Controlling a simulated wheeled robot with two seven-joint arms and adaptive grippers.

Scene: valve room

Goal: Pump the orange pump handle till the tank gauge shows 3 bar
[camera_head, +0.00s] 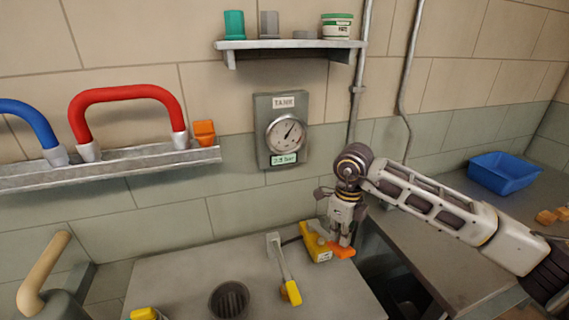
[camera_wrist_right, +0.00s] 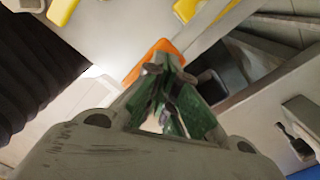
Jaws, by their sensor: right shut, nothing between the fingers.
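The orange pump handle (camera_head: 342,250) sticks out to the right of a yellow pump body (camera_head: 318,246) on the grey bench top. My right gripper (camera_head: 344,238) points down with its fingers together, right over the handle and seeming to touch its top. In the right wrist view the shut fingertips (camera_wrist_right: 168,68) overlap the orange handle (camera_wrist_right: 146,60), with nothing between them; contact is hard to judge. The tank gauge (camera_head: 287,133) hangs on the wall, its needle pointing up and right. Its small green display (camera_head: 284,158) is too blurred to read surely. My left gripper is not in view.
A dark gap separates the bench from the right counter, which bears a blue bin (camera_head: 503,172). Red (camera_head: 125,94) and blue (camera_head: 32,116) handles sit on a wall ledge.

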